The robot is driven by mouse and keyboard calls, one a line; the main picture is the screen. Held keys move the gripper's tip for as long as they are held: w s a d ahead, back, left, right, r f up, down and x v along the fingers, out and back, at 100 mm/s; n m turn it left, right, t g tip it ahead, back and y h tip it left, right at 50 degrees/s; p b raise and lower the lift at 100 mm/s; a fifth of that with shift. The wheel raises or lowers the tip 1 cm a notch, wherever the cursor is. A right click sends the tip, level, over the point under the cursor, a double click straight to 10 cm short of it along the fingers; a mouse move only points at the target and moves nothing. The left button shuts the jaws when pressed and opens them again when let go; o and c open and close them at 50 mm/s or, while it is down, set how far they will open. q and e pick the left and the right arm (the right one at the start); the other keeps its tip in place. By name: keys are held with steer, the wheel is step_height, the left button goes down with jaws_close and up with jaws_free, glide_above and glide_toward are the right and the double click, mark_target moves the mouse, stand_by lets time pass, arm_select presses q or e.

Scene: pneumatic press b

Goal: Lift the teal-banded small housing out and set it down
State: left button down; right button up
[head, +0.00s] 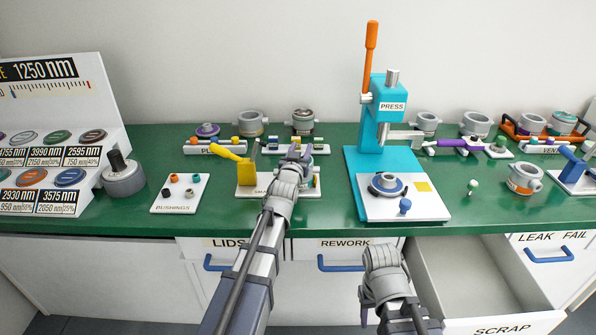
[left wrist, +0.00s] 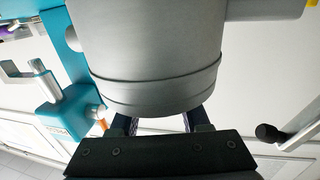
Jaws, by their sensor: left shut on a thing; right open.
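A grey cylindrical housing (left wrist: 155,50) with a ridge near its lower rim and stub ports at its sides fills the left wrist view. My left gripper (left wrist: 165,122) is shut on it. In the head view my left gripper (head: 297,155) is over the right part of the small white fixture (head: 245,190), and wrist and fingers hide most of what is held there.
The turquoise press (head: 385,160) stands right of the left gripper, a blue-ringed part (head: 387,185) on its white plate. A bushings card (head: 180,205) lies left. Several housings stand along the back. The grey scrap drawer (head: 450,262) is open.

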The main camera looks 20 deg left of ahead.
arm_select(q)
steer(key=shift+r, duration=0.15)
arm_select(e)
steer(key=shift+r, duration=0.2)
arm_select(q)
steer(key=shift+r+p, duration=1.25)
steer(key=shift+p, duration=0.15)
arm_select(e)
steer(key=shift+r, duration=1.2)
arm_select(q)
steer(key=shift+s, duration=0.15)
